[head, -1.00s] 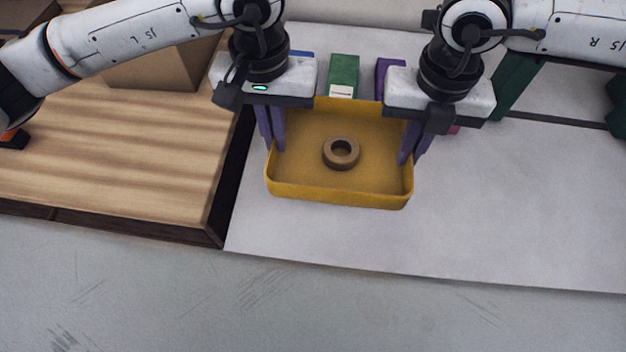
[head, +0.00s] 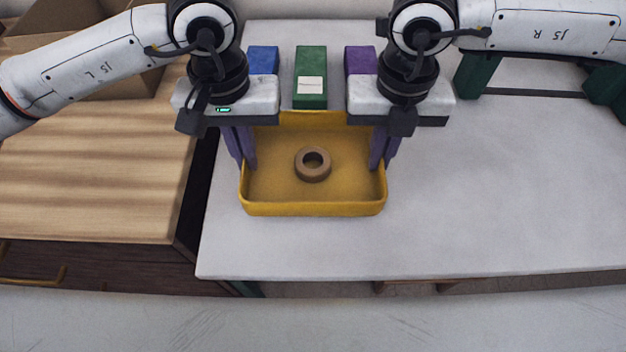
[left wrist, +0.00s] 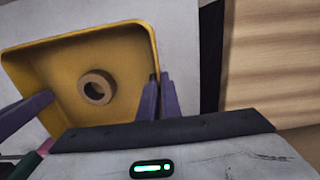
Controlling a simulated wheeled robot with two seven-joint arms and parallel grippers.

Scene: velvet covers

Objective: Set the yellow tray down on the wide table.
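The yellow tray (head: 313,209) is in the middle of the head view, over the left part of the wide white table (head: 480,200). A brown ring (head: 313,164) lies inside it; ring (left wrist: 97,87) and tray (left wrist: 70,50) also show in the left wrist view. My left gripper (head: 246,160) is at the tray's left wall and my right gripper (head: 382,160) at its right wall. Each appears shut on its wall, with purple fingers on either side. I cannot tell whether the tray's underside touches the table.
Blue (head: 263,60), green (head: 311,78) and purple (head: 360,60) boxes stand behind the tray. A wooden cabinet (head: 90,190) is on the left, across a dark gap, with a cardboard box (head: 95,75) on it. The table is clear to the right and front.

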